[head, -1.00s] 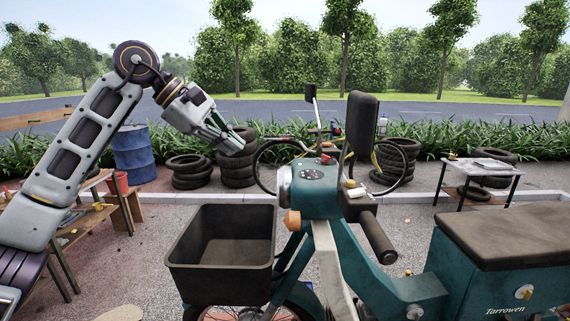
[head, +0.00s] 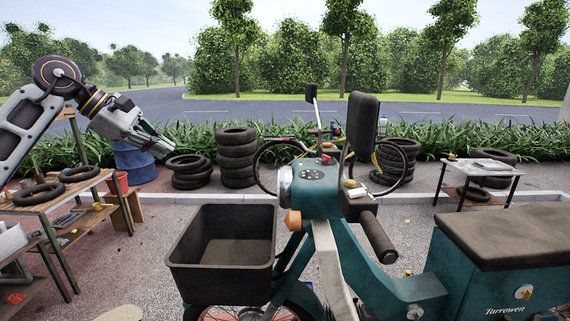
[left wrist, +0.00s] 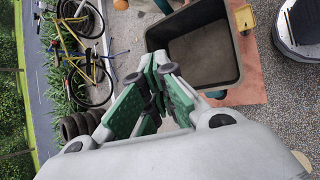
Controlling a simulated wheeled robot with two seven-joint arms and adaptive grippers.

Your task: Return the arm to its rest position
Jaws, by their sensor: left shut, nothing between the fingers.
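My left arm comes in from the left in the head view, raised well above the ground. Its gripper (head: 160,146) hangs in the air at upper left, pointing right and down in front of the blue barrel and stacked tyres. It is shut with nothing in it. In the left wrist view the green-padded fingers (left wrist: 158,70) are together, with the dark basket beyond them. My right gripper is in neither view.
A teal scooter (head: 325,195) with an empty black front basket (head: 222,277) stands in the middle. A wooden workbench (head: 60,197) with tyres and tools is at left, below my left arm. Tyre stacks (head: 237,160) and a small table (head: 483,168) stand behind.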

